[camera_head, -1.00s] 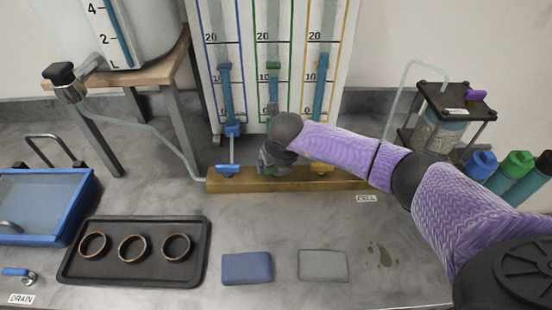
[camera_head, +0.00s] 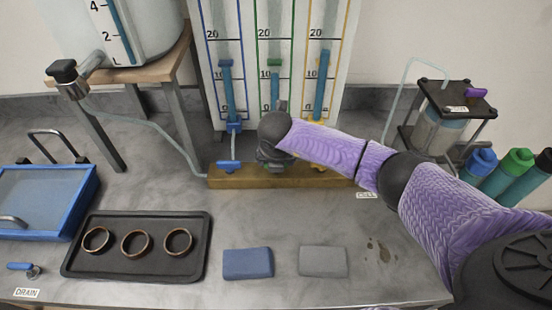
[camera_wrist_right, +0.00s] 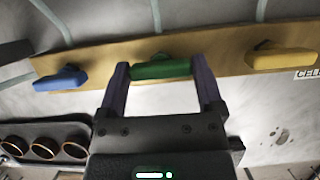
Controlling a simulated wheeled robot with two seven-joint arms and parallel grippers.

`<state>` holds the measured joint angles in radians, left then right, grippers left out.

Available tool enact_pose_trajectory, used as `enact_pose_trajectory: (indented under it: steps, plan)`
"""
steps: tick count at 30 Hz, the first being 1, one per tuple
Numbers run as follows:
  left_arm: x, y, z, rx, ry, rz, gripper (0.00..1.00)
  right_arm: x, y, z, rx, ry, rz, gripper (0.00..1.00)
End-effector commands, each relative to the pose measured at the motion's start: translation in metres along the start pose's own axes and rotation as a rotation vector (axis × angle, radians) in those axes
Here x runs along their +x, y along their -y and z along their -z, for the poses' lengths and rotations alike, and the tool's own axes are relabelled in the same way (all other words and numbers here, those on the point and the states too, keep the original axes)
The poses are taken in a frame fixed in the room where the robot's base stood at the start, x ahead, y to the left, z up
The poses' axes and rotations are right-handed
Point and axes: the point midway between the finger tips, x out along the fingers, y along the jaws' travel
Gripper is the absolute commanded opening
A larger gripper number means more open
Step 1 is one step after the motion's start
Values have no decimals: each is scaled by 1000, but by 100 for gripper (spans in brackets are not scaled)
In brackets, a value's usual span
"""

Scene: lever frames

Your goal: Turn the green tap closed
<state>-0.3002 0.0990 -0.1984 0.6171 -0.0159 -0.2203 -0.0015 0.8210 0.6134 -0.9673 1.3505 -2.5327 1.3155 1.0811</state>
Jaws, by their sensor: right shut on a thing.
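The green tap (camera_wrist_right: 161,68) sits on the middle of a brass bar (camera_wrist_right: 110,58), under the green-framed gauge tube. In the right wrist view its handle lies lengthwise along the bar, between the two fingers of my right gripper (camera_wrist_right: 161,82). The right gripper is shut on the handle, one finger at each end. In the head view my right gripper (camera_head: 272,158) covers the green tap. My left gripper is not in view.
Gauge tubes on a white panel (camera_head: 300,75) rise behind the bar. A tray with rings (camera_head: 185,270) and two sponges (camera_head: 248,263) (camera_head: 323,261) lie in front.

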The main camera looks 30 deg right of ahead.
Motion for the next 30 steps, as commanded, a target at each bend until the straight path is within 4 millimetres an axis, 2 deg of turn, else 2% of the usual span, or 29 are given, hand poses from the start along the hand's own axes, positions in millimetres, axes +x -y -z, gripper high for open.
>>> enact_pose_trajectory:
  steps: [3, 4, 6, 12, 15, 17, 24, 30]
  plan:
    - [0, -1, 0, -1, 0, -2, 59, -1, 0, -1, 2, 2, -1, 26]
    - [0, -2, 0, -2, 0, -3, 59, -1, 0, -1, 3, 2, -1, 87]
    - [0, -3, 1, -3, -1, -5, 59, -1, 0, -1, 2, 2, -1, 100]
    - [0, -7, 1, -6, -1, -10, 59, 0, 0, 0, 1, 1, 0, 100]
    - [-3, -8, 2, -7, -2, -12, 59, -7, 0, -1, 0, 1, -1, 100]
    - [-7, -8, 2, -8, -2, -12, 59, -16, 0, -2, 0, 2, -2, 100]
    - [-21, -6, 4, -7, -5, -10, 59, -70, 0, -2, 0, 3, -3, 100]
    - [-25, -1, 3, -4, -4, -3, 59, -96, 0, -1, 1, 2, -1, 100]
